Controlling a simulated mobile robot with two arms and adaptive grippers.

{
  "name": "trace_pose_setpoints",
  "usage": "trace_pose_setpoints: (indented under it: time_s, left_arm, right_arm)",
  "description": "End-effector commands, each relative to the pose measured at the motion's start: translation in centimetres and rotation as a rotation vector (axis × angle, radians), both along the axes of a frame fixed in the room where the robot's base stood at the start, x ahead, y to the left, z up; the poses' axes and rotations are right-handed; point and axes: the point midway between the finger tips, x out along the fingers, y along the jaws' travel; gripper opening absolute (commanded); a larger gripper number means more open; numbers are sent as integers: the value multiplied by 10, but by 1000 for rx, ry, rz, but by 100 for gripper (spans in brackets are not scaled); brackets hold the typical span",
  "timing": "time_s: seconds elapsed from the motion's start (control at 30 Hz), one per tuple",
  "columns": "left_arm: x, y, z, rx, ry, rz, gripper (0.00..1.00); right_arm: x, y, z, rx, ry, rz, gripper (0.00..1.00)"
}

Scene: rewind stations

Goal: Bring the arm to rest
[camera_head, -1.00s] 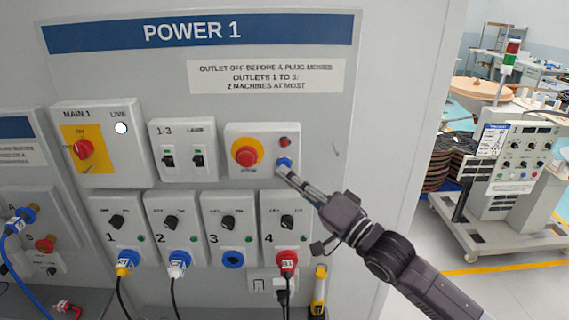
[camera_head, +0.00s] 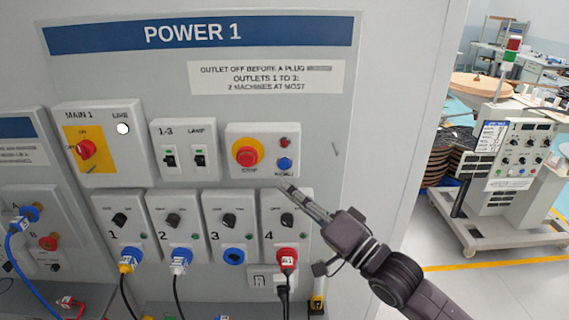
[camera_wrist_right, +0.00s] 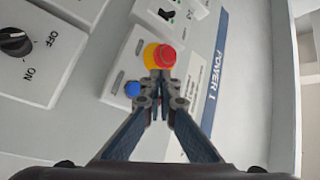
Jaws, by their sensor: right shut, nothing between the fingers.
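My right gripper (camera_head: 287,187) is shut and empty in the head view. Its tips are just below the stop box, close to the top of the outlet 4 box, apart from the blue button (camera_head: 285,163). The red stop button (camera_head: 246,156) on its yellow disc sits on the same box, left of the blue button. In the right wrist view my right gripper (camera_wrist_right: 161,90) shows its fingers together in front of the panel, with the blue button (camera_wrist_right: 132,89) left of the tips and the red stop button (camera_wrist_right: 165,56) beyond them. My left gripper is not in view.
The POWER 1 panel (camera_head: 350,120) fills the middle, with a main switch (camera_head: 86,150), breakers and outlets 1 to 3 and 4 below. Plugs and cables hang from the lower outlets. A wheeled machine (camera_head: 510,165) stands on the right, with open floor before it.

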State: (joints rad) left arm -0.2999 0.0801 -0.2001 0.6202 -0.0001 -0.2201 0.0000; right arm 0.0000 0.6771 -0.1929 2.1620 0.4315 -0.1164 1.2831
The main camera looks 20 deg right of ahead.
Motion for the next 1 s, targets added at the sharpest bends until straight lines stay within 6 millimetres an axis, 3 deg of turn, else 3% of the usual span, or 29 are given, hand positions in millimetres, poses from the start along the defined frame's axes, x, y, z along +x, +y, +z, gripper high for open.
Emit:
trace_pose_setpoints:
  time_s: [0.43,0.57,0.67,0.83,1.0]
  left_arm:
    - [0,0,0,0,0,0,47]
    - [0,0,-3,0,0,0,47]
    - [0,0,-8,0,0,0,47]
    - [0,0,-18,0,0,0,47]
    - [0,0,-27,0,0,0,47]
  right_arm:
    - [1,0,-1,-1,2,-1,0]
    - [9,-9,-24,-24,24,-32,0]
    - [24,-25,-69,-82,68,-92,0]
    - [43,-61,-178,-231,182,-205,0]
    - [38,-90,-293,-399,310,-277,0]
